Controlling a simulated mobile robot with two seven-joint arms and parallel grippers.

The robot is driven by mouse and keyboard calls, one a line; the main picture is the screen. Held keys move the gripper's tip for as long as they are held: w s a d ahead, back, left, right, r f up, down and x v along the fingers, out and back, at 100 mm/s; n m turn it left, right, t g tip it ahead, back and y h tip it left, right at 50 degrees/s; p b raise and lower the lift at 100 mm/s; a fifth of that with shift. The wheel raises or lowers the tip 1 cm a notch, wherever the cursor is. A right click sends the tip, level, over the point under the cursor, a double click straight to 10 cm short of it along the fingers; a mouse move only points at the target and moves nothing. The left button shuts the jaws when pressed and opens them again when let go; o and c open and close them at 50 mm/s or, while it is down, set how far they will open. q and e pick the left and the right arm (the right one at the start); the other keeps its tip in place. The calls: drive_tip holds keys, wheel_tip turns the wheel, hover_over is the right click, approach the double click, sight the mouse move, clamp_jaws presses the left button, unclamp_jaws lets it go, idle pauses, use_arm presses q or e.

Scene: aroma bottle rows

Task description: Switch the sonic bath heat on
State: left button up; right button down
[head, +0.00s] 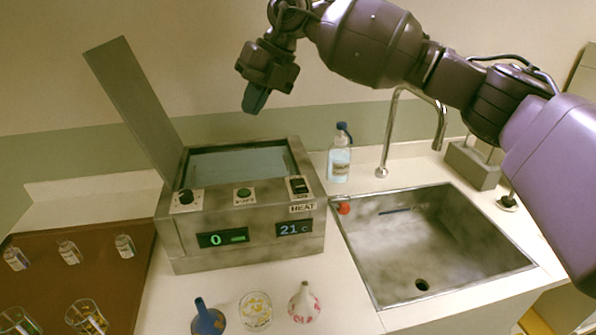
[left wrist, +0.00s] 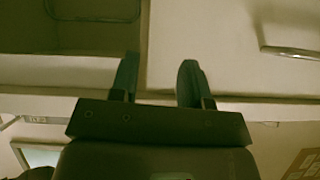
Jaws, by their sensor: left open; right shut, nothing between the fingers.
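The sonic bath (head: 245,235) is a grey metal box on the counter with its lid (head: 135,110) raised at the left and liquid in its tank. The heat switch (head: 299,186) is a black rocker at the right of its top front edge, above the label HEAT. A green button (head: 244,193) and a dark knob (head: 186,197) sit to its left. The displays show 0 and 21 C. My right gripper (head: 255,100) is shut and empty, above the back of the bath, apart from it. My left gripper (left wrist: 157,80) is open and empty in the left wrist view.
A sink (head: 430,230) with a faucet (head: 384,140) is at the right. A blue funnel-like vessel (head: 208,318), a glass dish (head: 256,310) and a patterned vase (head: 304,303) stand in front. A brown tray (head: 118,285) holds small bottles.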

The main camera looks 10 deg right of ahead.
sight(300, 186)
use_arm(q)
drive_tip(key=shift+w+f, duration=0.1)
drive_tip(key=shift+w, duration=0.15)
use_arm(e)
drive_tip(key=d+f+m+g+h, duration=0.1)
drive_tip(key=d+f+m+h, duration=0.1)
drive_tip(key=d+h, duration=0.3)
drive_tip(key=d+m, duration=0.1)
drive_tip(key=d, duration=0.2)
drive_tip(key=shift+d+f+h, duration=0.2)
drive_tip(key=shift+h, duration=0.1)
drive_tip(key=f, duration=0.4)
drive_tip(key=s+f, duration=0.1)
drive_tip(key=f, duration=0.4)
drive_tip(key=s+f+p, duration=0.1)
drive_tip(key=f, duration=0.3)
drive_tip(key=shift+f, duration=0.3)
use_arm(q)
drive_tip(key=shift+w+r, duration=0.2)
drive_tip(key=shift+r, duration=0.6)
use_arm(e)
drive_tip(key=shift+f, duration=0.15)
use_arm(q)
drive_tip(key=shift+s+f, duration=0.1)
